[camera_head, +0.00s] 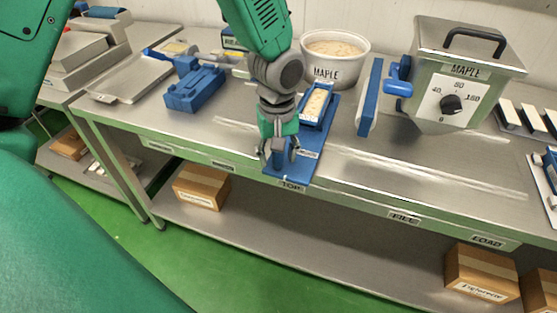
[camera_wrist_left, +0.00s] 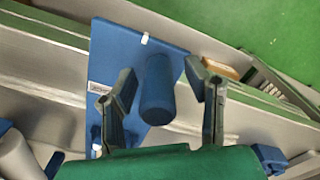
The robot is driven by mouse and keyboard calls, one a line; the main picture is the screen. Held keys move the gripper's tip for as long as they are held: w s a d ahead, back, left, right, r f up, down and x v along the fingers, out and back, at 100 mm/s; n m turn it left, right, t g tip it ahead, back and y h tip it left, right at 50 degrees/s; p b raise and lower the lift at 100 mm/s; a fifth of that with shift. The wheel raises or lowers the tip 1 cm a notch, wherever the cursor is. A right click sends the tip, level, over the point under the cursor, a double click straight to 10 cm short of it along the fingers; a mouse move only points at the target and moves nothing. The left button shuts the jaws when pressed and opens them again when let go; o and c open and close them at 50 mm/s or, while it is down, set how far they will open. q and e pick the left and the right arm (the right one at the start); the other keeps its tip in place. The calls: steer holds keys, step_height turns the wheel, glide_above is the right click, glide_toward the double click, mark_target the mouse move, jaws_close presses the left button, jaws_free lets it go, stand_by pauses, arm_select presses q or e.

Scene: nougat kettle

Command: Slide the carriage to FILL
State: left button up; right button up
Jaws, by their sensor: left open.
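The carriage, a flat blue plate (camera_head: 322,135), lies on the steel bench at the front-edge label TOP (camera_head: 292,186). A small tray with pale filling (camera_head: 316,104) sits on its far part. A blue upright handle (camera_wrist_left: 157,90) stands near its front end. My left gripper (camera_head: 279,157) is over that front end and partly hides the handle in the head view. In the left wrist view the open fingers (camera_wrist_left: 160,82) stand on either side of the handle, with gaps visible. The label FILL (camera_head: 404,217) is on the bench edge further right. My right gripper is not seen.
A grey kettle (camera_head: 432,88) marked MAPLE, with a dial, stands behind FILL. An upright blue panel (camera_head: 369,98) is left of it. A white MAPLE tub (camera_head: 334,70) stands behind the carriage. The label LOAD (camera_head: 487,241) is further right. The bench front between TOP and FILL looks clear.

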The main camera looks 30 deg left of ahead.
arm_select(q)
steer(key=shift+f, duration=0.8)
steer(key=shift+d+f, duration=0.1)
steer(key=shift+d, duration=0.05)
steer(key=shift+c, duration=0.5)
jaws_close()
